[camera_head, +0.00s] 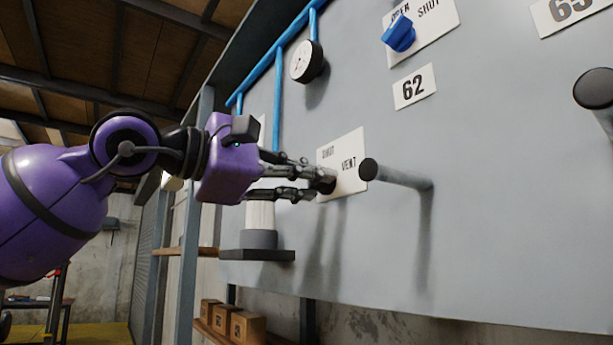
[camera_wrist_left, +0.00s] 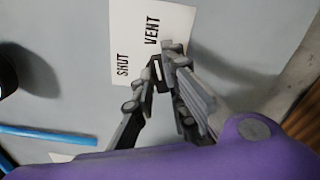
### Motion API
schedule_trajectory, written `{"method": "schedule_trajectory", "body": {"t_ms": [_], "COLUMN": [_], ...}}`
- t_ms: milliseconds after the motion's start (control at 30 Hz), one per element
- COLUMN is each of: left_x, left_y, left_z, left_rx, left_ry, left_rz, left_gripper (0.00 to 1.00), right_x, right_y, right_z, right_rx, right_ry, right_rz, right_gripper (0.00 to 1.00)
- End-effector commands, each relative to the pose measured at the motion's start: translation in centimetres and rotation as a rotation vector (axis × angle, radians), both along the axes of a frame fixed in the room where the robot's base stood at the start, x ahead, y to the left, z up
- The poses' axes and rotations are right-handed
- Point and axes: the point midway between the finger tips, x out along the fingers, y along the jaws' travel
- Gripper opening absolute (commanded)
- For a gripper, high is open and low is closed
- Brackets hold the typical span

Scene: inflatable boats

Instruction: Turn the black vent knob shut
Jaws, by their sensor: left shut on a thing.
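The black vent knob (camera_head: 326,186) sits on the grey panel at the lower part of a white plate (camera_head: 350,151) with the words SHUT and VENT. My left gripper (camera_head: 314,182) reaches in from the left and is shut on the knob. In the left wrist view the fingertips (camera_wrist_left: 160,78) close around the small dark knob (camera_wrist_left: 158,72), which shows a short white mark. The plate (camera_wrist_left: 138,22) lies behind them. The fingers hide much of the knob, so its exact angle is hard to tell.
A grey peg with a black end (camera_head: 369,169) sticks out of the panel just right of the plate. A blue knob (camera_head: 398,35) with its own plate sits higher up. A gauge (camera_head: 306,62) and blue pipes (camera_head: 278,95) are at the panel's left. A dark ledge (camera_head: 257,255) juts out below.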

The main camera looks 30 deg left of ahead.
Motion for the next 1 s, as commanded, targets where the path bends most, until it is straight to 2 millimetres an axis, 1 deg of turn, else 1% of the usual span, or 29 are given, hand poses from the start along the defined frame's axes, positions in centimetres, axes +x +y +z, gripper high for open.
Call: {"method": "schedule_trajectory", "body": {"t_ms": [167,367,1000], "left_x": [-0.05,-0.03,0.09], "left_y": [-0.01,0.0,0.2], "left_z": [0.06,0.14,0.24], "left_rx": [-0.053,-0.175,-0.73], "left_ry": [0.021,0.071,0.303], "left_rz": [-0.001,-0.002,-0.002], "left_gripper": [0.0,0.0,0.0], "right_x": [-0.2,-0.23,-0.15], "right_y": [-0.04,-0.09,-0.08], "right_z": [-0.09,-0.13,-0.24], "right_rx": [-0.001,-0.002,-0.003], "right_ry": [0.004,0.005,0.004], "right_rz": [-0.001,0.001,0.003], "right_gripper": [0.4,0.4,0.4]}}
